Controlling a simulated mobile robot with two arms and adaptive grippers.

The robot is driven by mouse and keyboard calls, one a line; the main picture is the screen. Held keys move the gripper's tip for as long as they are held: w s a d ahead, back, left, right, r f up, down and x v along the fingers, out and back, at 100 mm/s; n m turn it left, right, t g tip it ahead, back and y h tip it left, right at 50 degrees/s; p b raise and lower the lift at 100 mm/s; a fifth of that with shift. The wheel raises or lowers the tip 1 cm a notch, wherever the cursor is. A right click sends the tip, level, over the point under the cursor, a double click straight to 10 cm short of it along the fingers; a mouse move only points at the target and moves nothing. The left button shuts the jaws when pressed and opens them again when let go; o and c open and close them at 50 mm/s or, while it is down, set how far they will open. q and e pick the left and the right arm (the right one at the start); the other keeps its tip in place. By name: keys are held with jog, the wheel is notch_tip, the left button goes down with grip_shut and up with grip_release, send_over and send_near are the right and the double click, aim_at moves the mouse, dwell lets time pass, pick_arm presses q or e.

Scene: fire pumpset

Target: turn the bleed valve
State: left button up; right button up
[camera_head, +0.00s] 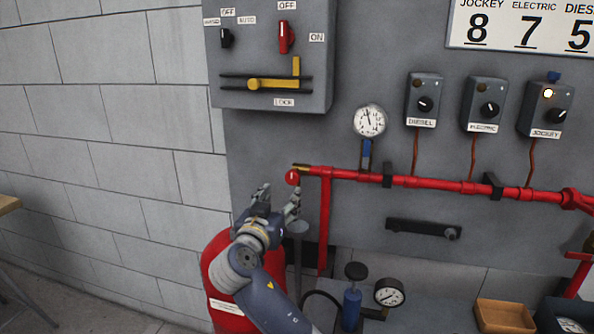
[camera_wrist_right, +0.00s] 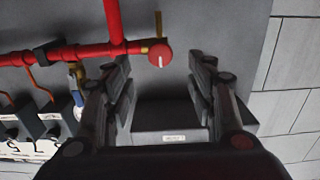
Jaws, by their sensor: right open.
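The bleed valve is a small round red knob (camera_head: 292,177) with a brass stem at the left end of the red pipe. In the right wrist view the knob (camera_wrist_right: 160,56) shows a white mark on its face, near the brass stem. My right gripper (camera_head: 279,193) is open and empty, just below and left of the knob. In the right wrist view its fingers (camera_wrist_right: 157,68) are spread, with the knob seen in the gap between their tips. I see no contact with the knob. My left gripper is not in view.
The red pipe (camera_head: 425,183) runs along the grey panel, with a gauge (camera_head: 369,120) above it. A control box (camera_head: 240,90) hangs above. A red cylinder (camera_head: 222,255) stands below my gripper. A blue hand pump (camera_head: 351,308) and gauge (camera_head: 389,293) are lower right.

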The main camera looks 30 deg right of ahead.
aim_at(292, 178)
jog(key=w+d+p, duration=0.1)
jog(key=d, duration=0.1)
jog(key=w+d+r, duration=0.1)
jog(key=w+d, duration=0.1)
jog(key=shift+w+d+r+p, duration=0.15)
jog(key=shift+w+r+p, duration=0.1)
jog(key=shift+p, duration=0.1)
jog(key=x, duration=0.4)
jog(key=shift+w+d+f+p, duration=0.1)
jog(key=shift+w+f+p, duration=0.05)
jog(key=shift+f+p, duration=0.2)
jog(key=shift+w+d, duration=0.2)
jog(key=shift+d, duration=0.05)
jog(key=shift+w+d, duration=0.15)
jog(key=shift+w, duration=0.05)
jog(key=c, duration=1)
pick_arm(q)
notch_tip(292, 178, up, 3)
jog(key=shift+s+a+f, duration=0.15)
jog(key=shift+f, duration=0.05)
pick_arm(e)
jog(key=shift+c, duration=0.2)
